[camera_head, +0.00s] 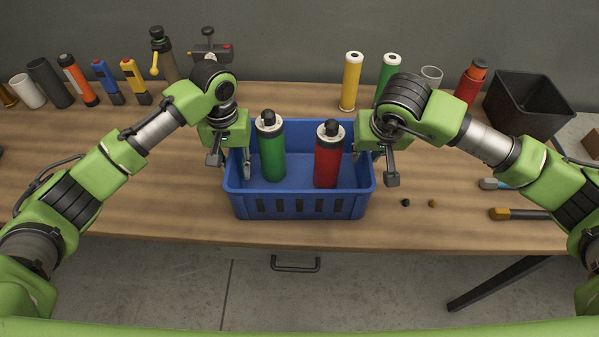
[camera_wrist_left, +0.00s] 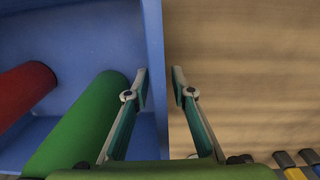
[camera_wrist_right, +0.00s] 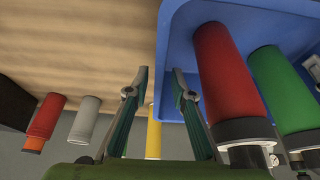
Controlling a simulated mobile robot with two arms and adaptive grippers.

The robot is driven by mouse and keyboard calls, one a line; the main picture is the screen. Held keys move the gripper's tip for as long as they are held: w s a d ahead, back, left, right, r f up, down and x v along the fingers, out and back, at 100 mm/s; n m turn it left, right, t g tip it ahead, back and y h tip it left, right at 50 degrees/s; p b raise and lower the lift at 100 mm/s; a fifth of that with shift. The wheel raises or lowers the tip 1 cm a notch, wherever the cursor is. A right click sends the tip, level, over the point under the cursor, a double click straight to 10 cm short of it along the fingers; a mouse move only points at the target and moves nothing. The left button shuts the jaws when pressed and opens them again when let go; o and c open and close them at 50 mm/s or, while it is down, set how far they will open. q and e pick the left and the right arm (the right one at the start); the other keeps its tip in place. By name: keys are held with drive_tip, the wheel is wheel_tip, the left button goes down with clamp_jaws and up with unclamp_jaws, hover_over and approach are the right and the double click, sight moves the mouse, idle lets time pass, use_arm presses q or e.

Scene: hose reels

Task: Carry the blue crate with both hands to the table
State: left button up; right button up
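The blue crate (camera_head: 300,192) sits upright on the wooden table (camera_head: 150,195) and holds a green bottle (camera_head: 271,155) and a red bottle (camera_head: 328,160), both with black caps. My left gripper (camera_head: 232,164) is at the crate's left wall. In the left wrist view its open fingers (camera_wrist_left: 160,86) stand on either side of the wall, with a gap at the outer finger. My right gripper (camera_head: 375,166) is at the crate's right wall. In the right wrist view its open fingers (camera_wrist_right: 160,86) straddle that wall, apart from it. The lower fingertips are partly hidden in the head view.
Several cylinders and tools line the table's back, including a yellow cylinder (camera_head: 351,82) and a red bottle (camera_head: 470,84). A black bin (camera_head: 527,105) stands at the back right. Tools with handles (camera_head: 515,214) lie at the right. The table left of the crate is clear.

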sight(232, 151)
use_arm(q)
clamp_jaws()
use_arm(e)
clamp_jaws()
use_arm(q)
drive_tip(key=shift+w+r, duration=0.1)
drive_tip(key=shift+r, duration=0.1)
use_arm(e)
drive_tip(key=shift+w+r, duration=0.1)
drive_tip(key=shift+r, duration=0.15)
